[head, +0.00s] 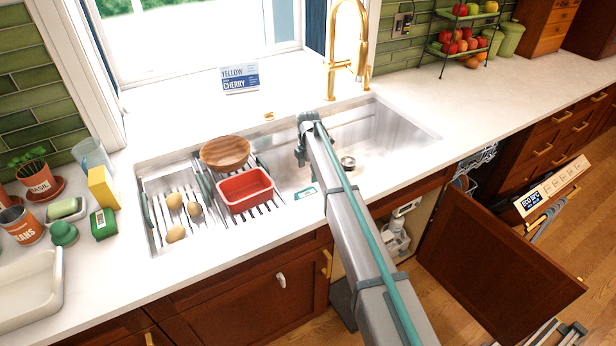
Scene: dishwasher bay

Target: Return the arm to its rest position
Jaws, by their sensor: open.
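My arm reaches from the bottom of the picture up over the sink (385,137). My gripper (301,150), at its teal far end, is above the middle of the sink, right of the drying rack. It is open, and I see nothing held in it. Its fingertips are small and partly hidden by the arm, so their exact shape is unclear.
The drying rack (160,214) holds a red tub (245,190), a round wooden item (225,152) and several potatoes. A gold faucet (332,60) stands behind. An open cabinet door (500,258) and a dishwasher panel (552,186) jut out at right. The right counter (440,95) has free room.

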